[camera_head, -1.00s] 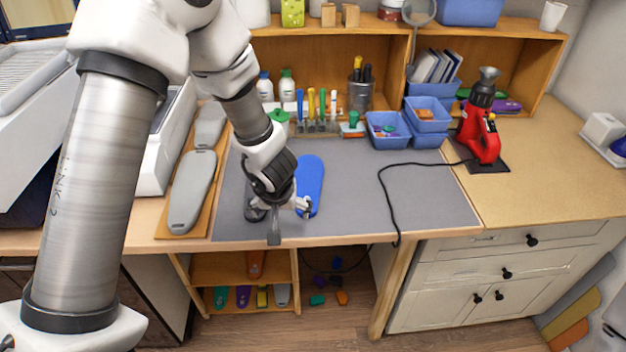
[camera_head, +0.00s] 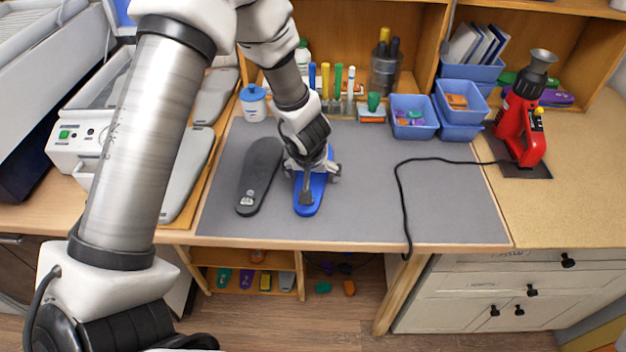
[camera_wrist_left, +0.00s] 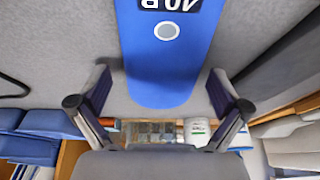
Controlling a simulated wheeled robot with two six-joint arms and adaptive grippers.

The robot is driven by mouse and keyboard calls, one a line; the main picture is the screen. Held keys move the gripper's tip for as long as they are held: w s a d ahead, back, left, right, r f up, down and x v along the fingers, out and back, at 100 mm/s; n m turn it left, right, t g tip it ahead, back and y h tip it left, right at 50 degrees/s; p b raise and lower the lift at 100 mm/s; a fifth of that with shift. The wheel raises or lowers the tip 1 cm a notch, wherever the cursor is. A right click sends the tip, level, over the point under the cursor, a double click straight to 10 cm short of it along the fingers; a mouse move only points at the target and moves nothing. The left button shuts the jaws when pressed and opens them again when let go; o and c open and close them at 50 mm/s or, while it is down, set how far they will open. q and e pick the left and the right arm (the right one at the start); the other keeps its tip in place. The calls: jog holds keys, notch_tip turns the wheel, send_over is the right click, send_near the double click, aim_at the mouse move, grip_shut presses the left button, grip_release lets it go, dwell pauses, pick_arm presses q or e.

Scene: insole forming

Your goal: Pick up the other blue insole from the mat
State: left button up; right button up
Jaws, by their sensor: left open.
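The blue insole (camera_head: 312,209) lies lengthwise on the grey mat (camera_head: 420,205). My left gripper (camera_head: 312,175) is above it and hides its middle. My left gripper (camera_wrist_left: 160,78) is open there, one finger on each side of the insole, with a gap on both sides. A dark grey insole (camera_head: 260,170) lies on the mat just left of the blue one. My right gripper is not in view.
A black cable (camera_head: 402,200) crosses the mat to a red machine (camera_head: 520,125) on the right. Blue bins (camera_head: 413,118) and a tool rack (camera_head: 338,100) stand behind the mat. Grey forms (camera_head: 195,165) lie to the left. The mat's right part is clear apart from the cable.

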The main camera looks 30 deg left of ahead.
pick_arm(q)
jog(key=shift+s+r, duration=0.45)
jog(key=shift+s, duration=0.05)
jog(key=shift+w+f, duration=0.3)
jog(key=shift+f, duration=0.15)
jog(key=shift+s+r, duration=0.1)
jog(key=shift+s, duration=0.05)
jog(key=c, duration=0.9)
